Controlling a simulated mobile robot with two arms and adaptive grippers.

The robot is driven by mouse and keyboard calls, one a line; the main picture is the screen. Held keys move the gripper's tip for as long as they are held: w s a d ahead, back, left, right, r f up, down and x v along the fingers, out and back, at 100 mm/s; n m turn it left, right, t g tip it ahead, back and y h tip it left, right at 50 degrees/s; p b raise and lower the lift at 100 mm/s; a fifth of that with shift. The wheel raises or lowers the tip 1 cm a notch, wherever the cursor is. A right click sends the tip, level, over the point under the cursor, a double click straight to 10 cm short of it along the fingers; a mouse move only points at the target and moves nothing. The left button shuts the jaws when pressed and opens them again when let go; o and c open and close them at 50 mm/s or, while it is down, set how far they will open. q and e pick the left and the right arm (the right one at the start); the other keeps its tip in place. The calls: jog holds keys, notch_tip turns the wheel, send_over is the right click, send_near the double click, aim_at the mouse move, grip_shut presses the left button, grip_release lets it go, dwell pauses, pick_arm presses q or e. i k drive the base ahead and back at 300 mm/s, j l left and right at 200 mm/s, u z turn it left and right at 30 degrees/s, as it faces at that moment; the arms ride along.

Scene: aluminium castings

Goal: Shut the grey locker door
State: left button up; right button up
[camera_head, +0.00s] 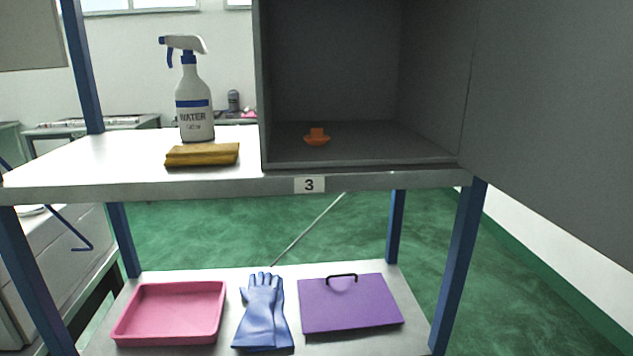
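The grey locker (335,60) stands on the right part of the upper shelf, its front open. Its grey door (560,110) is hinged on the right side and swung wide open toward me, filling the right of the head view. Its outer end runs out of the picture. A small orange object (317,138) sits on the locker floor inside. Neither of my grippers shows in the head view.
On the upper shelf (90,165), left of the locker, are a white spray bottle (194,105) and a folded yellow cloth (202,155). The lower shelf holds a pink tray (120,338), blue gloves (264,315) and a purple case (350,305). Blue posts (460,260) carry the shelves.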

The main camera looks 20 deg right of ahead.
aim_at(548, 125)
jog(key=l, duration=0.75)
jog(key=k+l, duration=0.1)
jog(key=l, duration=0.6)
jog(key=k+l+u, duration=0.1)
jog(key=l, duration=0.65)
